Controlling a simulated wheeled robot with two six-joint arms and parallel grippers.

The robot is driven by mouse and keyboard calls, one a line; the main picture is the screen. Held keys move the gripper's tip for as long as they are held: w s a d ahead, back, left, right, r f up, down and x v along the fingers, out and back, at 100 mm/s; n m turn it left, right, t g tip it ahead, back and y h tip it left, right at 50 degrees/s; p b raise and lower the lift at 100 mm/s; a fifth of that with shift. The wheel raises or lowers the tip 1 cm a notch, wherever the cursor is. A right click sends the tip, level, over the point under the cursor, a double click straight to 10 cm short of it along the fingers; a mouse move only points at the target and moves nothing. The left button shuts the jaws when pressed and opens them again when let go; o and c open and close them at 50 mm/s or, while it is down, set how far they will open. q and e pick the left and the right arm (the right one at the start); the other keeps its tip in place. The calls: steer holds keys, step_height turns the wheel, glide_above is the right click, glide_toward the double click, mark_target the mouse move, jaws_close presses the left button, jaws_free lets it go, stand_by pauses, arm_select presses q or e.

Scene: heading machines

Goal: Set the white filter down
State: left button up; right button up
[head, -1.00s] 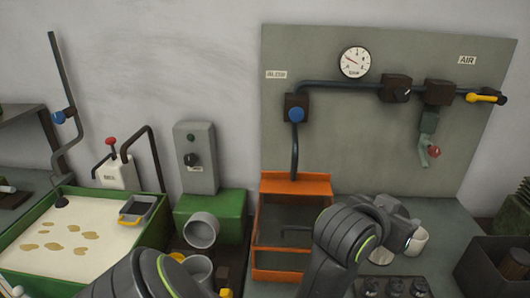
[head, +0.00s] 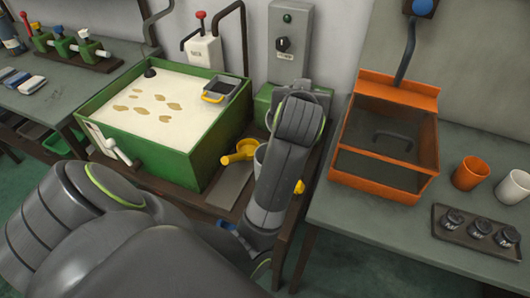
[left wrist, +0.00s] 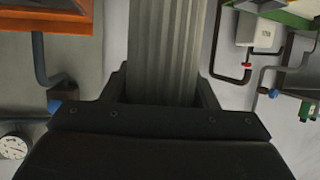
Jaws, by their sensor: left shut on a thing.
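In the left wrist view my left gripper (left wrist: 163,88) is shut on a pale, ridged thing, which I take to be the white filter (left wrist: 167,45). It stands out between the two fingers, and its far end runs out of the picture. In the head view my left arm bends up across the middle, in the gap between the green sand box and the orange-framed bin. There its own wrist hides the gripper, and the filter cannot be made out. My right gripper is not in view.
The green sand box (head: 147,165) stands left, with a yellow ladle-like thing (head: 240,153) beside it. Right is the orange-framed bin (head: 384,185), then an orange cup (head: 470,173), a white cup (head: 513,187) and a tray (head: 448,247) of dark knobs. The bench front below the bin is bare.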

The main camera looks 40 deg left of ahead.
arm_select(q)
steer(key=a+f+n+g+y+b, duration=0.2)
steer(key=a+f+n+b, duration=0.1)
steer(key=f, duration=0.6)
steer(key=s+a+f+n+g+y+b, duration=0.1)
steer(key=a+f+n+g+y+b, duration=0.1)
steer(key=f, duration=0.8)
steer(key=a+n+g+y, duration=0.1)
steer(key=a, duration=0.1)
steer(key=shift+a+f+b, duration=0.15)
steer(key=shift+a+b, duration=0.15)
steer(key=shift+b, duration=0.1)
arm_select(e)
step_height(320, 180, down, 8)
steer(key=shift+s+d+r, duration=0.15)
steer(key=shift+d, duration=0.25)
arm_select(q)
steer(key=shift+f+b, duration=0.4)
steer(key=shift+f, duration=0.2)
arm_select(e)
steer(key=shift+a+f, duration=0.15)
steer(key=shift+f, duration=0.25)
arm_select(q)
steer(key=o, duration=0.7)
steer(key=shift+s, duration=0.1)
steer(key=shift+o, duration=0.2)
steer(key=shift+r, duration=0.1)
